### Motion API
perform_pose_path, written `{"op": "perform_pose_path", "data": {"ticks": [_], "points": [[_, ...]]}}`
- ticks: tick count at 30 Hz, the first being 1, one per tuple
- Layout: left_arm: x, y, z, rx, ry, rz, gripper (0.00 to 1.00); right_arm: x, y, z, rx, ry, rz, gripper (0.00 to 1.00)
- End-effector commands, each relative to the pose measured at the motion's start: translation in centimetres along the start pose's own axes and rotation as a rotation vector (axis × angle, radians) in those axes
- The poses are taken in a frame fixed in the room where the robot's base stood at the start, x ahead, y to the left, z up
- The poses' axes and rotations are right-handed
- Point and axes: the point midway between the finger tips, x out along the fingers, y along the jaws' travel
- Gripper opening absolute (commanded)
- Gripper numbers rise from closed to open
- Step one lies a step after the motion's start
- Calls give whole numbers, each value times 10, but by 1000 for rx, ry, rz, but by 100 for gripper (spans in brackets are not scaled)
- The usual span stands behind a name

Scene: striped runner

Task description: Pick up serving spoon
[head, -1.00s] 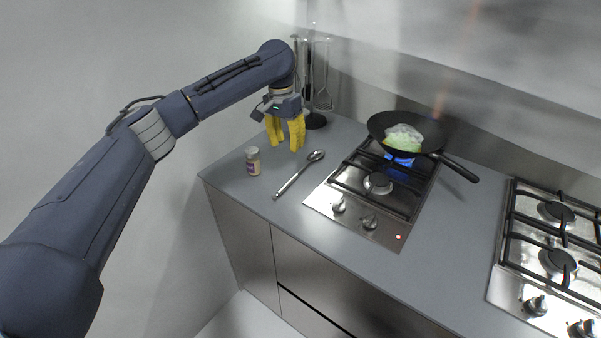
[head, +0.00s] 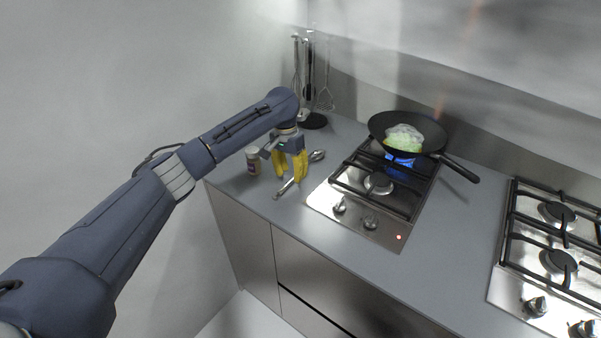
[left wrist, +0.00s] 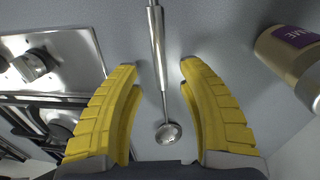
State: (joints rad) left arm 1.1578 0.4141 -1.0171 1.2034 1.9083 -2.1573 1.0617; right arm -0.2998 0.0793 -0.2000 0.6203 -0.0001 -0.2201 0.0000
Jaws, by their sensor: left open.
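The serving spoon (head: 317,155) lies on the grey counter between the spice jar and the hob. Its metal handle end shows below my gripper in the head view, and the gripper hides part of the middle. My left gripper (head: 289,180), with yellow fingers, is open and low over the spoon. In the left wrist view the spoon (left wrist: 158,48) runs between the two open fingertips (left wrist: 155,68), with its bowl farther down the picture. The fingers stand apart from it on both sides. My right gripper is not in view.
A spice jar (head: 253,161) stands left of the gripper, and it also shows in the left wrist view (left wrist: 290,60). A utensil stand (head: 314,121) is behind. A pan (head: 376,124) with food sits over a lit burner on the hob (head: 345,208). A second hob (head: 510,290) is at right.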

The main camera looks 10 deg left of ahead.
Motion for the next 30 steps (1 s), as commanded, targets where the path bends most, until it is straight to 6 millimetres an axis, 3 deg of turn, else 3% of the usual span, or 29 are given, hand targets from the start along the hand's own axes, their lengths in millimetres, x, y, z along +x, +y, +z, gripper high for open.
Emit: {"op": "perform_pose_path", "data": {"ticks": [6, 17, 27, 30], "points": [[22, 0, 0, 0, -1, 1, 40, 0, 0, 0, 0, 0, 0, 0], [25, -1, 0, -1, 1, 0, 41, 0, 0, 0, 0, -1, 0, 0], [25, -1, 0, -1, 0, 0, 2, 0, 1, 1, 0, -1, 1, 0], [25, -1, 0, -1, 0, 0, 0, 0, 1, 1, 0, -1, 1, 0]]}}
